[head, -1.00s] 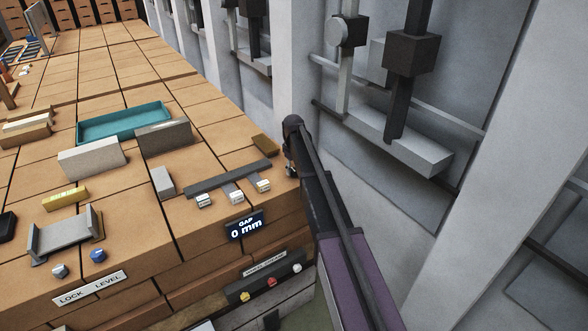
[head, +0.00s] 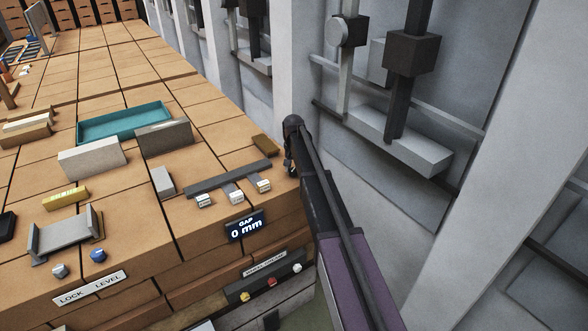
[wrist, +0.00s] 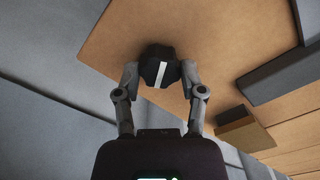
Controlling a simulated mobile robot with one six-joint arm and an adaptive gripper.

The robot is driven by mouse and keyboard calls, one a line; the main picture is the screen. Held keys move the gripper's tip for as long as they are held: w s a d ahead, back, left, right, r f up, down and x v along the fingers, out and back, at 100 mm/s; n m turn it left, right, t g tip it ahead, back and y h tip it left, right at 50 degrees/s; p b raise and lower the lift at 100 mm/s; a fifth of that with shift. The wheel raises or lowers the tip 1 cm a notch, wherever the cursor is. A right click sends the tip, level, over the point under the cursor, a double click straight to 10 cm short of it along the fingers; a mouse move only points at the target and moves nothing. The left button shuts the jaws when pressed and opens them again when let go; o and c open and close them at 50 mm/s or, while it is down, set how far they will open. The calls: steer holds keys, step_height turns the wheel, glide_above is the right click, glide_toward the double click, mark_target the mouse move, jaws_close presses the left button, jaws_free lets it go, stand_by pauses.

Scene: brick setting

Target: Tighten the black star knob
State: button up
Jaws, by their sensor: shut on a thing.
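The black star knob (wrist: 158,73) shows in the wrist view, with a white stripe across its top. My gripper (wrist: 159,78) is shut on it, one finger on each side. In the head view, my gripper (head: 291,168) is at the right edge of the brick-patterned bench (head: 215,110). My own arm hides the knob there. A small dark display (head: 245,227) on the bench's front reads "GAP 0 mm".
A long dark bar (head: 228,178) lies left of my gripper, with small labelled blocks at its front. A brown block (head: 266,145) sits just behind it. A teal tray (head: 122,121) and a grey block (head: 92,158) stand further left. Grey wall uprights (head: 298,70) rise close on the right.

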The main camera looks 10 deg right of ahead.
steer(key=m, duration=0.5)
steer(key=shift+w+m, duration=0.15)
steer(key=shift+m, duration=0.25)
steer(key=o, duration=1.1)
steer(key=shift+o, duration=0.2)
steer(key=shift+n, duration=0.4)
